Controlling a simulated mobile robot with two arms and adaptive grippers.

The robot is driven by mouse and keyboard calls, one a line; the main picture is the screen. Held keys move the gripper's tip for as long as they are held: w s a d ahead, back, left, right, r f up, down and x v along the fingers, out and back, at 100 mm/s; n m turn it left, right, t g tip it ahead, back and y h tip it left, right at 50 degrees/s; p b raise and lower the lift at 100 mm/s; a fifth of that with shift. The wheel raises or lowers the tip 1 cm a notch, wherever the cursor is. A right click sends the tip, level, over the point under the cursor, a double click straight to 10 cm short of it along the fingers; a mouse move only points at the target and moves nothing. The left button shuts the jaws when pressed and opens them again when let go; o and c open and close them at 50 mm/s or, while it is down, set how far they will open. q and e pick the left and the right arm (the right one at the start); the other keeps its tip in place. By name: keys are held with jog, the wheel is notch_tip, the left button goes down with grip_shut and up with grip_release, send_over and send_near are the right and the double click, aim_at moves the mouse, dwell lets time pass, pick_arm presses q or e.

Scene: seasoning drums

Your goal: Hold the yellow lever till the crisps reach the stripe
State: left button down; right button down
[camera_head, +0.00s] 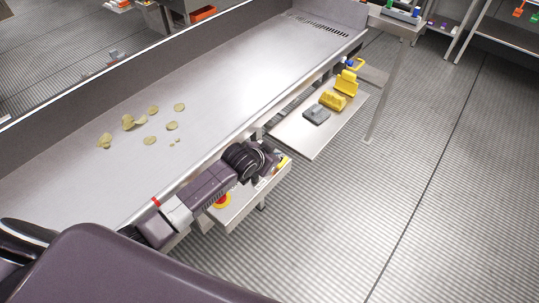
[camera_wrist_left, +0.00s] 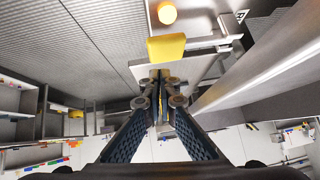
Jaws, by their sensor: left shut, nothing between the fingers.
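Several pale yellow crisps (camera_head: 150,125) lie loose on the steel trough (camera_head: 225,75). My left gripper (camera_head: 272,158) is at the trough's front side, over a small steel shelf; its fingertips are hard to make out there. In the left wrist view the fingers (camera_wrist_left: 160,76) are shut with nothing between them. A flat yellow piece (camera_wrist_left: 166,48), which looks like the lever, shows just past the fingertips; I cannot tell if they touch it. A bit of yellow (camera_head: 284,161) also shows beside the gripper in the head view. I cannot make out a stripe. My right gripper is not in view.
A red and yellow button (camera_head: 222,201) sits on the small shelf (camera_head: 245,207) under my left arm. Farther right, a side tray (camera_head: 290,137) carries yellow pieces (camera_head: 333,100) and a grey block (camera_head: 316,114). The ribbed floor (camera_head: 430,170) at right is clear.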

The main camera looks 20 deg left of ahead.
pick_arm(q)
jog(key=b+v, duration=0.1)
jog(key=v, duration=0.7)
jog(key=shift+s, duration=0.4)
jog(key=shift+d+r, duration=0.1)
jog(key=shift+r, duration=0.1)
